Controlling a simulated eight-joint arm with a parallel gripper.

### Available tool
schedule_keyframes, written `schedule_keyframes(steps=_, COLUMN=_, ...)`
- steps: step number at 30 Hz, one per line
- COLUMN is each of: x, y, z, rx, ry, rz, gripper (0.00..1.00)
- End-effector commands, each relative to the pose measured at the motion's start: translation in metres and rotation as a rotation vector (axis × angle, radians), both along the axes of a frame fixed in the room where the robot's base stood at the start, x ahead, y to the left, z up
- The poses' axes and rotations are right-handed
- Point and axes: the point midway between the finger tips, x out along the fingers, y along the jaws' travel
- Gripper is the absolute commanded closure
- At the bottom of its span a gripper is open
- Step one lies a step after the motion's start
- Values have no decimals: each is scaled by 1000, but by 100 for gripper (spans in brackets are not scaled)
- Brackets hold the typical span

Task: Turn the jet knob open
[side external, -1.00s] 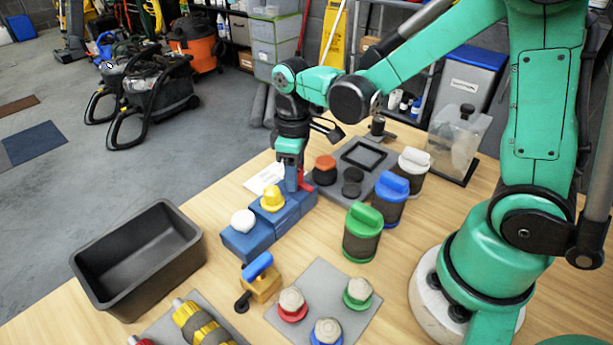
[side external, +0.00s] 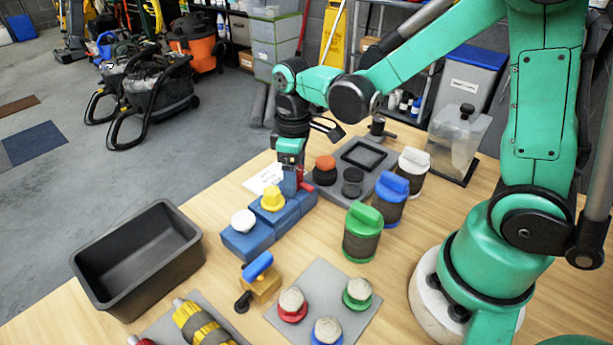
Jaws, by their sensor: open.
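A row of blue blocks (side external: 248,240) stands on the table, with a white round knob (side external: 243,221) on the near one and a yellow knob (side external: 273,198) on the middle one. My gripper (side external: 291,178) points down over the far block of this row. Its jaws are open, but the fingertips are small and partly hidden. A red part (side external: 307,186) shows beside the fingertips; I cannot tell whether they touch it. No knob is labelled legibly, so I cannot tell which one is the jet knob.
A black bin (side external: 140,262) stands left of the blocks. A brass valve with a blue handle (side external: 258,266) is in front. Green-lidded (side external: 362,232) and blue-lidded (side external: 391,198) jars stand to the right. A grey plate (side external: 375,320) holds three capped knobs.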

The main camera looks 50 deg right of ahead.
Motion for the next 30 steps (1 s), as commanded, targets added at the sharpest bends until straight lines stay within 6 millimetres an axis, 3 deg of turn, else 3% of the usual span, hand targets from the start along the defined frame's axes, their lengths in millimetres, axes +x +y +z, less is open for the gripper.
schedule_keyframes(steps=15, x=0, y=0, z=51, rx=0, ry=0, rz=0, gripper=30)
schedule_keyframes(steps=30, x=-3, y=0, z=59, rx=0, ry=-25, rz=-19, gripper=30)
